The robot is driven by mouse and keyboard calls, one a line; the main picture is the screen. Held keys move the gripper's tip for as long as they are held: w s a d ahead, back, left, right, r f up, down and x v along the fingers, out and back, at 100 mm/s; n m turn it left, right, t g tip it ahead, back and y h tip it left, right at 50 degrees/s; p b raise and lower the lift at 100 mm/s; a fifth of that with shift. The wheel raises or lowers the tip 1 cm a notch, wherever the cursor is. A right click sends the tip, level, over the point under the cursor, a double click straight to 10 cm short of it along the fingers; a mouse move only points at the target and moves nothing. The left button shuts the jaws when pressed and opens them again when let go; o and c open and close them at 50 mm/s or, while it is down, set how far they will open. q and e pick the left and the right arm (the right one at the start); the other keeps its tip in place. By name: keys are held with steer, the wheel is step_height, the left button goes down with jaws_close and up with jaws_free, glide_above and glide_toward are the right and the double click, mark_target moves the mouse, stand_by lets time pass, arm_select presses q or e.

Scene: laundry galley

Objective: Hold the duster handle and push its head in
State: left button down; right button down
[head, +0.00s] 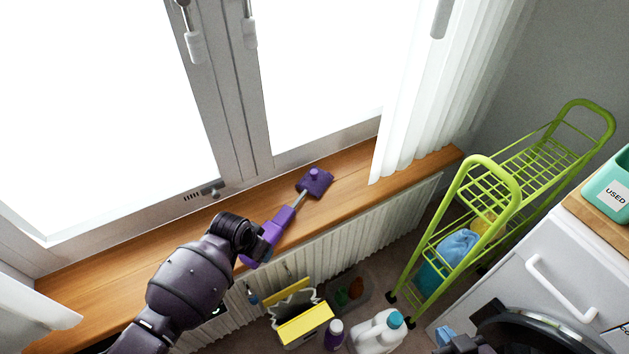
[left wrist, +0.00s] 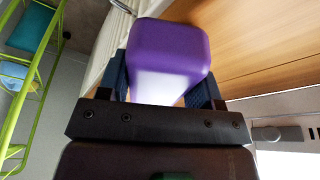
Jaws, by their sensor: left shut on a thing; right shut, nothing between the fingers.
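The duster has a purple handle (head: 282,221), a short grey shaft (head: 298,198) and a flat purple head (head: 314,182) with a round knob on it. It is at the wooden window sill, head toward the upper right; I cannot tell whether it touches the sill. My left gripper (head: 264,240) is shut on the handle. In the left wrist view the purple handle (left wrist: 168,50) fills the space between the fingers. My right gripper (head: 447,338) is at the bottom edge of the head view, shut and empty, far from the duster, and mostly cut off.
The wooden sill (head: 350,185) is clear right of the duster, up to the white curtain (head: 415,110). A radiator (head: 385,213) is below it. On the floor are a yellow box (head: 305,326) and a white bottle (head: 378,334). A green rack (head: 430,250) and white appliance (head: 545,285) stand right.

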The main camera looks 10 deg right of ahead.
arm_select(q)
steer(key=shift+c, duration=1)
jaws_free()
steer(key=shift+r, duration=0.15)
steer(key=shift+v, duration=3.65)
steer(key=shift+s, duration=0.1)
steer(key=v, duration=1.2)
